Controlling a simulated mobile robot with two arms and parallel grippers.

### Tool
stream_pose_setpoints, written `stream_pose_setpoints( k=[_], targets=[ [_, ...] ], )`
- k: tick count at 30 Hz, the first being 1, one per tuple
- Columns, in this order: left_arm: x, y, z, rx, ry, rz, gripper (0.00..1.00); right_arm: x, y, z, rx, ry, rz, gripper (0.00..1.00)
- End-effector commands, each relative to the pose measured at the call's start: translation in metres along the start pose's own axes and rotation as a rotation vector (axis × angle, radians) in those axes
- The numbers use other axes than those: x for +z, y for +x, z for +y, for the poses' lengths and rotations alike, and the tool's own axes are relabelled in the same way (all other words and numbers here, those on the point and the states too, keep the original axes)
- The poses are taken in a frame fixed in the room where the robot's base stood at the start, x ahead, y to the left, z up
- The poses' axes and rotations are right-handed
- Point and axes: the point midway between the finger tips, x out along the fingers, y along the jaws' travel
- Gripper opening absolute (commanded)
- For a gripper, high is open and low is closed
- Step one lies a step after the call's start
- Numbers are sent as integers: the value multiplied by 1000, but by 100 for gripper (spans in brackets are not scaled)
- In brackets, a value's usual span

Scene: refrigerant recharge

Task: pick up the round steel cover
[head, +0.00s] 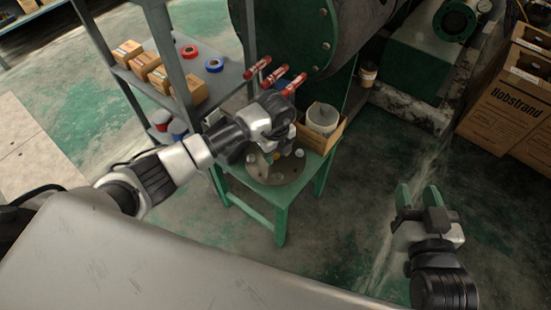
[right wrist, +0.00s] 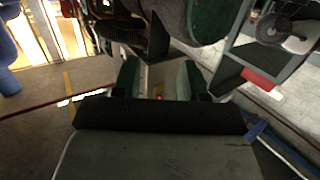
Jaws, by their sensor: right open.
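The round steel cover (head: 286,176) appears to be the flat, dark grey disc lying on the green stool (head: 282,197), with small holes and light pieces on it. My left gripper (head: 283,153) reaches down over the disc's far part; its hand hides some of the disc. Its fingers are too small and covered to tell their opening or any contact. My right gripper (head: 418,194) is open and empty, with green fingertips apart, over the floor well right of the stool. Its fingers also show apart in the right wrist view (right wrist: 158,80).
An open carton (head: 332,143) holding a pale cylinder (head: 322,118) stands at the stool's back. Red-handled parts (head: 275,76) stick out above. A grey shelf (head: 226,84) with small boxes and tape rolls is behind left. Large cartons (head: 505,105) stand right. Floor between stool and right gripper is clear.

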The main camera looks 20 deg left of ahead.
Motion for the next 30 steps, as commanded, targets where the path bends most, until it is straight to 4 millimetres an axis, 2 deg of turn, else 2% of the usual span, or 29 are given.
stream_pose_setpoints(
  k=[1,8,25,30],
  targets=[
    [0,0,0,0,0,0,36,0,0,0,0,0,0,43],
    [0,0,0,0,0,0,0,0,0,0,1,0,-2,43],
    [1,-7,-1,-5,0,-2,0,2,-1,0,1,0,-26,43],
    [1,-17,-1,-6,1,-2,0,15,-5,3,7,-1,-130,43]
  ],
)
